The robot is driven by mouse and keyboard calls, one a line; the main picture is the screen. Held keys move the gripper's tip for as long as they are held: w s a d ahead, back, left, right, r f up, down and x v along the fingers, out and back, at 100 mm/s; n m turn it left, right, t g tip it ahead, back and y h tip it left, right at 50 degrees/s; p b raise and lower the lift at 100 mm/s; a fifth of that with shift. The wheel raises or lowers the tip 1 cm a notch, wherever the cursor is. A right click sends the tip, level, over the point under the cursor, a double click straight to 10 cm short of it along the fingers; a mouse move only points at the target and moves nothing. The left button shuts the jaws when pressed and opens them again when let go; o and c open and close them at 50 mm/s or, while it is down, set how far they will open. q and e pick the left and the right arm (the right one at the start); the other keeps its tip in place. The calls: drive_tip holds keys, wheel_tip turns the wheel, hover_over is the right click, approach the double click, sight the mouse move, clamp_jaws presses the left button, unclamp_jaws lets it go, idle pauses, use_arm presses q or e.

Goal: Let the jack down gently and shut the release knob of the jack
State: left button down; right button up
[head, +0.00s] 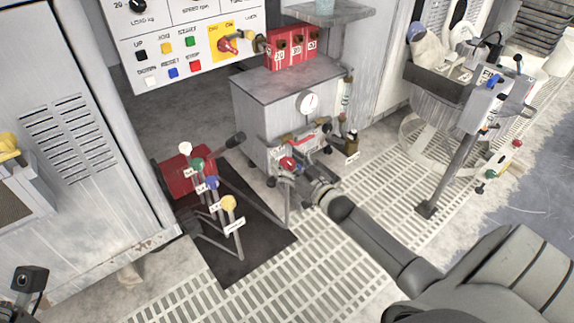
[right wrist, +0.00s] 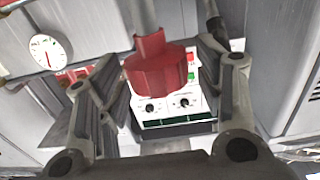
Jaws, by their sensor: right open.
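A red knob (head: 288,163) sits on a valve at the lower front of the grey cabinet (head: 262,112), below a round gauge (head: 309,103). I take it for the release knob. My right gripper (head: 297,178) is right at it. In the right wrist view the fluted red knob (right wrist: 157,77) on its grey stem stands between the fingers of the right gripper (right wrist: 160,66). The fingers are apart, with a visible gap at the right; contact at the left is hard to tell. The jack's lifting part cannot be made out.
Several levers with coloured knobs, one yellow (head: 228,202), stand left of my right arm over a dark mat (head: 230,262). A control panel (head: 180,45) is behind. A grey post stand (head: 452,165) is at the right. Slatted floor (head: 320,262) lies between.

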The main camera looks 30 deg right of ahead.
drive_tip(key=shift+w, duration=0.2)
drive_tip(key=c, duration=1)
drive_tip(key=shift+c, duration=0.2)
